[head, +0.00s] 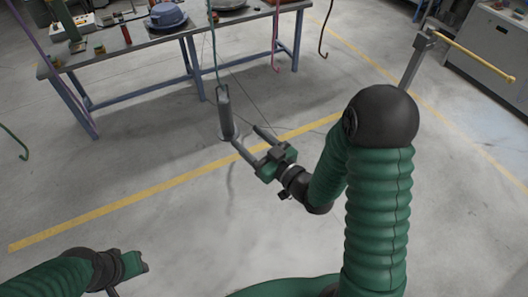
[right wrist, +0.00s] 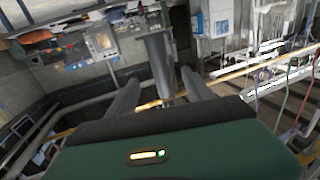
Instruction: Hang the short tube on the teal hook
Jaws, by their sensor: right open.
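The short tube (head: 226,112) is grey and hangs nearly upright in the head view. The teal hook (head: 215,50) comes down from the top edge, and its lower end meets the tube's top. The hook's tip is too small to make out. My right gripper (head: 246,136) is open, its fingers pointing at the tube's lower part. One fingertip overlaps the tube's lower end in the picture; contact cannot be told. In the right wrist view the tube (right wrist: 158,62) stands between and beyond the two open fingers. My left gripper (head: 142,263) is at the bottom left, its jaws unclear.
A pink hook (head: 275,45), a brown hook (head: 324,32) and a green hook (head: 16,143) hang around the tube. A workbench (head: 155,45) with tools stands behind. A yellow bar (head: 475,58) juts from a post at right. The floor below is clear.

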